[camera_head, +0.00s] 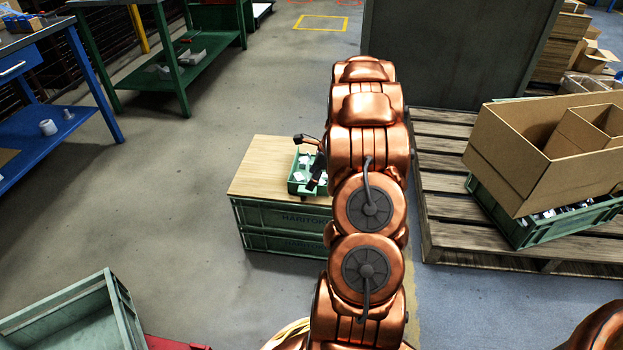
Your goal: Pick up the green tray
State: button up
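The small green tray (293,188) sits on a wooden board (262,168) laid on stacked green crates (282,218), in the middle of the head view. Pale small parts lie in it. My copper arm hides the right side of the tray. My gripper (304,162) is at the tray, with its two black fingers spread wide apart, one near the far end and one over the near end. I cannot tell whether the fingers touch the tray.
A wooden pallet (445,190) at right bears cardboard boxes (545,150) and a green crate (545,228). Blue (80,130) and green (205,62) workbenches stand at left. An empty green crate (75,312) is at lower left. Floor left of the stack is clear.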

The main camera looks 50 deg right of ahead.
jog(key=b+x, duration=0.1)
jog(key=x, duration=0.1)
jog(key=b+x, duration=0.2)
jog(key=x, duration=0.1)
jog(key=shift+s+a+f, duration=0.1)
jog(key=shift+s+f, duration=0.05)
jog(key=shift+s, duration=0.05)
grip_shut()
dwell(0.4)
